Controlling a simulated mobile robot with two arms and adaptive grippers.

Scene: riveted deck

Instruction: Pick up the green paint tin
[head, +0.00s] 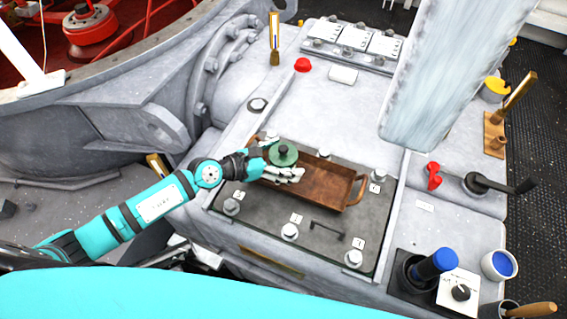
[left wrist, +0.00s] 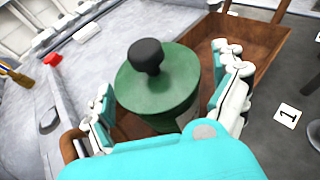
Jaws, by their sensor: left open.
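The green paint tin (head: 283,156) has a dark knob on its lid and stands at the left end of a brown wooden tray (head: 340,186). In the left wrist view the tin (left wrist: 160,88) is upright between the fingers, and the tray (left wrist: 262,42) shows behind it. My left gripper (head: 276,162) is open, with a finger on either side of the tin; the left wrist view shows the fingers (left wrist: 168,100) too. I cannot tell if either finger touches the tin. The tin's lower part is hidden by the gripper. My right gripper is not in view.
The tray rests on a dark panel (head: 270,217) with several bolts and a handle. A red cap (head: 302,65) and a white cylinder (head: 343,75) lie behind. A blue-topped item (head: 437,262) and a white cup (head: 499,265) stand at right. A pale column (head: 432,75) hangs at upper right.

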